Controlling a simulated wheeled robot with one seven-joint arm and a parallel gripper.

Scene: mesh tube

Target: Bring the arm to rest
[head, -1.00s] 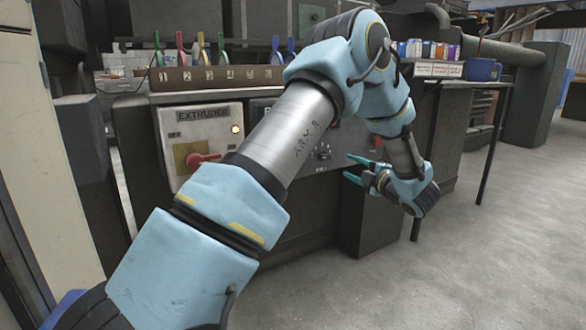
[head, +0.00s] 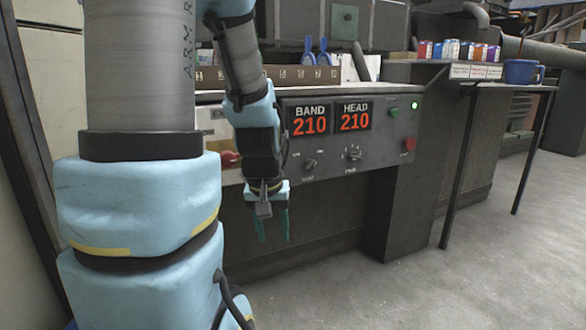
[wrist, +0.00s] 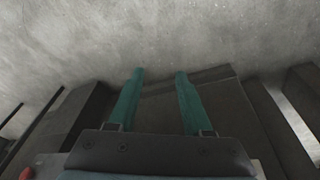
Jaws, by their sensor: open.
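My gripper (head: 273,226) hangs in front of the machine's control panel in the head view, with its teal fingers pointing down. In the wrist view my gripper (wrist: 158,75) shows two teal fingers set apart, with nothing between them. My arm stands upright on the left of the head view and bends over at the top, out of the frame. It hides part of the panel's left side.
The control panel (head: 385,150) reads BAND 210 and HEAD 210, with a lit green light and red knobs. Concrete floor (head: 440,285) at the right is clear.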

